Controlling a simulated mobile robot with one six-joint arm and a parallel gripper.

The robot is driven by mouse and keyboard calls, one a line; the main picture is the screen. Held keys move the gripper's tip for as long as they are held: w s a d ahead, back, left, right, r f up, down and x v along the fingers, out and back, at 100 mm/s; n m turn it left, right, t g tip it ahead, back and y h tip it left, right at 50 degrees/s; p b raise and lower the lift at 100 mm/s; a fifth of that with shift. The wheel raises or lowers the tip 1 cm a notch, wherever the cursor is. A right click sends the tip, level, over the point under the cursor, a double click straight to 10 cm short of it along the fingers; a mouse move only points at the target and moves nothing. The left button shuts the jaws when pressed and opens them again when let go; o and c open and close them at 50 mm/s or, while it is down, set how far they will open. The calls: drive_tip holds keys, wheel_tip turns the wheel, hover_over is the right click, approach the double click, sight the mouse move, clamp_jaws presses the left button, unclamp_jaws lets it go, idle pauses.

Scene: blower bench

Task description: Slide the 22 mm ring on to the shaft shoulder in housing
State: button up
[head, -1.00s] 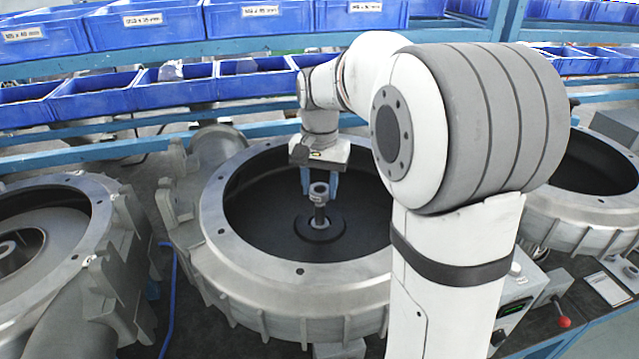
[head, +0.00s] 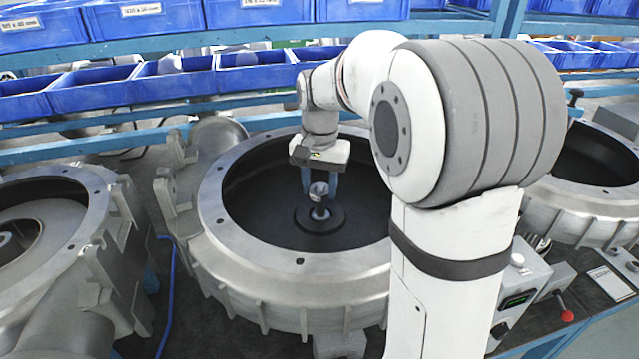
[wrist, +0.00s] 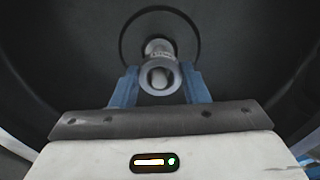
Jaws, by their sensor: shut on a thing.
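My gripper (head: 319,184) points down into the open middle housing (head: 218,250), its two blue fingers shut on a small grey ring (wrist: 146,86). The ring is at the upper end of the upright shaft (head: 320,212), which rises from a dark round hub (head: 335,224) in the housing floor. In the wrist view the fingers (wrist: 159,84) grip the ring from both sides. A pale shaft end shows inside the ring's opening; I cannot tell how far it is through. The shoulder cannot be made out clearly.
The housing's wide metal rim surrounds my gripper. Another housing (head: 75,185) stands at left and one (head: 590,215) at right. Blue bins (head: 95,92) line the shelves behind. A control box with a red-knobbed lever (head: 566,316) is at lower right.

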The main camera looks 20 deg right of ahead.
sight(320, 215)
drive_tip(key=shift+f+b, duration=1.6)
drive_tip(key=shift+f, duration=0.95)
idle(0.5)
drive_tip(key=o, duration=1.1)
drive_tip(key=shift+r, duration=0.1)
wheel_tip(320, 215, up, 8)
drive_tip(key=shift+f, duration=0.15)
